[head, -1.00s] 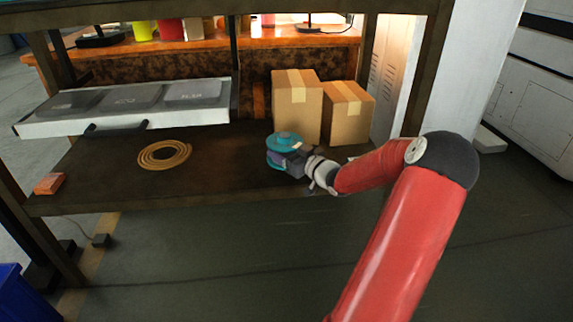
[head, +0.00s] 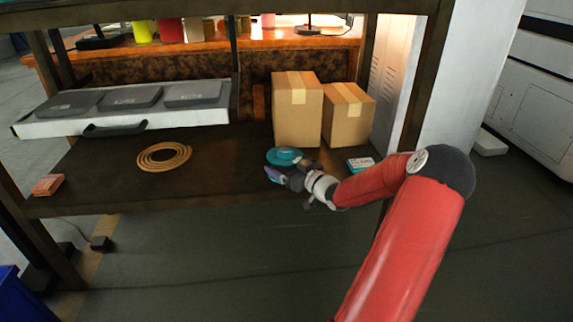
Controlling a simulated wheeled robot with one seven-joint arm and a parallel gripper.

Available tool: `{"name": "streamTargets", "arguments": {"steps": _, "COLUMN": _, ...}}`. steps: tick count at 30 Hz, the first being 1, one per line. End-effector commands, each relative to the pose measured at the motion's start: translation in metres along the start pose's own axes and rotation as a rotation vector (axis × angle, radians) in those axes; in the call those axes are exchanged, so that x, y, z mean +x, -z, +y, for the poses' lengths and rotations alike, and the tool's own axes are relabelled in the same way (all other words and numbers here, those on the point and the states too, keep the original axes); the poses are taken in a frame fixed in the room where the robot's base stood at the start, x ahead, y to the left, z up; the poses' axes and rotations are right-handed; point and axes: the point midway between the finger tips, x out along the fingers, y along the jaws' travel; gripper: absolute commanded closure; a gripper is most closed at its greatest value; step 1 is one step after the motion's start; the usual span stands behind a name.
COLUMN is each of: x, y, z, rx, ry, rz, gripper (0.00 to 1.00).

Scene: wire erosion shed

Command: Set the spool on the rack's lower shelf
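The spool (head: 285,155) is in the head view, at the front of the shelf, left of my gripper and in front of the cardboard boxes. Its teal round top shows; its lower part is mostly hidden by my gripper (head: 284,174). My gripper reaches in from the right, low at the shelf's front, right up against the spool in the picture. Its fingers are small and partly hidden, so I cannot tell whether they grip the spool or stand apart from it. The rack's lower shelf (head: 220,175) is dark and flat. I cannot tell whether the spool touches it.
Two cardboard boxes (head: 298,112) (head: 347,118) stand behind the spool. A small teal and white box (head: 360,164) lies to the right. A coiled tan hose (head: 163,156), an orange box (head: 48,185) and a white case (head: 60,124) are to the left. Bare shelf lies between coil and spool.

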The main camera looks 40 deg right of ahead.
Motion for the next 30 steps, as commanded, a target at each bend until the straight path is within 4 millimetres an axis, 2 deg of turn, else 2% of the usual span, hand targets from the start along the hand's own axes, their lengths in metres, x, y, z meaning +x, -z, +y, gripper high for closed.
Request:
{"name": "streamTargets", "arguments": {"steps": 11, "x": -0.004, "y": 0.004, "z": 0.001, "rx": 0.0, "ry": -0.002, "rz": -0.001, "gripper": 0.05}}
{"name": "streamTargets", "arguments": {"steps": 14, "x": -0.018, "y": 0.004, "z": 0.002, "rx": -0.001, "ry": -0.004, "rz": -0.003, "gripper": 0.05}}
{"name": "streamTargets", "arguments": {"steps": 24, "x": -0.09, "y": 0.005, "z": 0.001, "rx": -0.001, "ry": -0.004, "rz": -0.002, "gripper": 0.05}}
{"name": "streamTargets", "arguments": {"steps": 30, "x": -0.115, "y": 0.004, "z": 0.001, "rx": 0.0, "ry": -0.002, "rz": -0.002, "gripper": 0.05}}
